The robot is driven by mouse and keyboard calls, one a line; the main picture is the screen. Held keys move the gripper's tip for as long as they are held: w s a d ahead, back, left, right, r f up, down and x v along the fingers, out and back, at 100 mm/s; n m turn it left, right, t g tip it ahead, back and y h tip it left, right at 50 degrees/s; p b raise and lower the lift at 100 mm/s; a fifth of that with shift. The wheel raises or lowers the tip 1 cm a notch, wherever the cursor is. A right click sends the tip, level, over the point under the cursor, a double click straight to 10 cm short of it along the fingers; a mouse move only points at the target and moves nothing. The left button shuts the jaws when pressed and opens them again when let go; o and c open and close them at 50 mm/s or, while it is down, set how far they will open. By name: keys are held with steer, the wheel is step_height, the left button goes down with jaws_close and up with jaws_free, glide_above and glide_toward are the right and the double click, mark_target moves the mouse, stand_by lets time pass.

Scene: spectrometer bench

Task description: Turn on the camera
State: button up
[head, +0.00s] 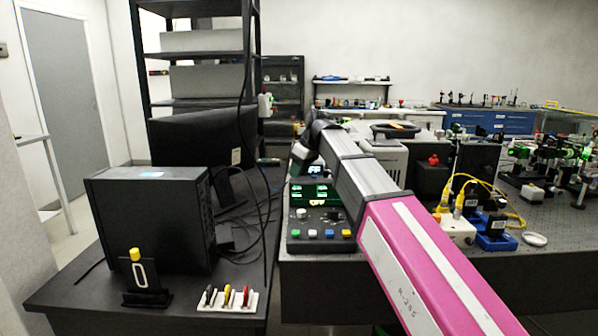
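A dark control box (294,228) stands at the left front of the optical bench, left of my arm. It has green lit displays, one of which seems to read "OFF", a pale knob, and a row of white, blue and yellow buttons. I cannot single out a camera with certainty; many small instruments stand on the bench. My arm, pink and grey, reaches from the lower right to beyond the control box. My gripper (306,150) is at the arm's far end, dark and small, apparently above and behind the box. Its fingers are not clear, and the arm hides part of the box's right side.
A black computer case (150,222), a monitor (203,138) and a white rack of coloured tools (228,300) stand on the left desk (80,292). Yellow cables (492,186) and blue-based parts (494,242) lie right of my arm. A white dish (534,239) sits near bare bench.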

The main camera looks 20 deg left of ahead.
steer(key=shift+a+f, duration=0.1)
steer(key=shift+f, duration=0.15)
jaws_close()
steer(key=shift+s, duration=0.25)
steer(key=shift+t, duration=0.7)
jaws_free()
steer(key=v, duration=1.1)
steer(key=shift+d, duration=0.2)
